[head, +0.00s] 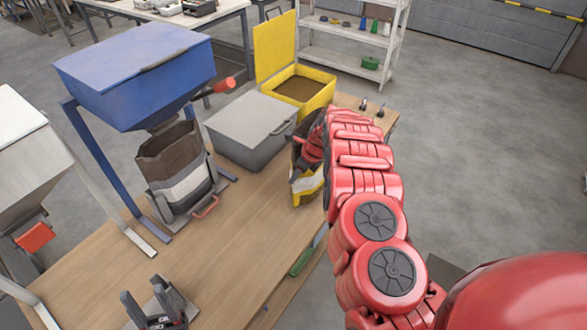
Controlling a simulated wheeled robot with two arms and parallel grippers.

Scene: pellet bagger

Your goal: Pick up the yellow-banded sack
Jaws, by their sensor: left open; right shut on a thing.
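The yellow-banded sack (307,190) is dark with a yellow band and stands at the right edge of the wooden table, beside the grey box. My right arm reaches over to it from the right. My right gripper (312,150) is at the top of this sack and shut on it; the arm hides its fingertips and part of the sack. I cannot tell whether the sack's bottom touches the table.
A blue hopper (135,75) stands over a white-banded sack (183,185). A grey lidded box (248,130) and an open yellow bin (318,93) stand behind. A pale hopper (25,160) is at left. A green-handled tool (301,262) lies near the right edge. The table's middle (230,240) is clear.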

